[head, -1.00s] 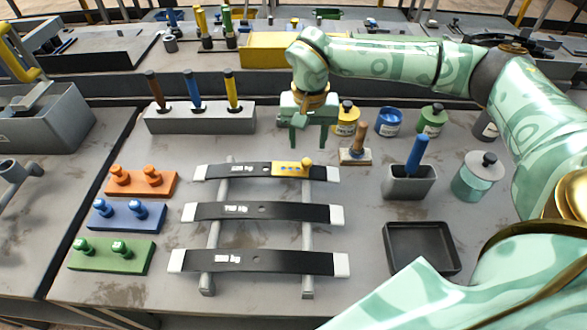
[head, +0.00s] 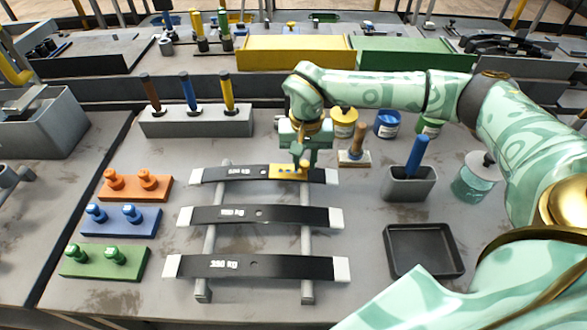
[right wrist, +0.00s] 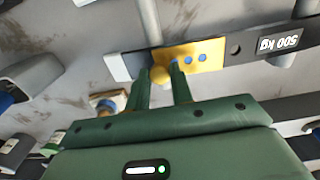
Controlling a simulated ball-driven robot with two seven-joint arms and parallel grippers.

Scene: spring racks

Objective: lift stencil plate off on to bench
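The stencil plate (head: 283,171) is a small yellow plate with blue dots and a yellow knob. It lies on the right part of the farthest black leaf spring (head: 230,174), near its white end. My right gripper (head: 304,160) is above it, fingers pointing down at the knob. In the right wrist view the fingertips (right wrist: 160,73) flank the knob closely and look shut on it; the plate (right wrist: 195,58) still looks flat on the spring. The bench (head: 365,215) shows bare grey top right of the rack. My left gripper is not in view.
Two more springs (head: 262,217) lie nearer on the rack rails. A black tray (head: 425,250), a grey holder with a blue handle (head: 410,184), a brush (head: 356,150) and paint pots (head: 387,124) stand right. Orange, blue and green peg blocks (head: 105,262) stand left.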

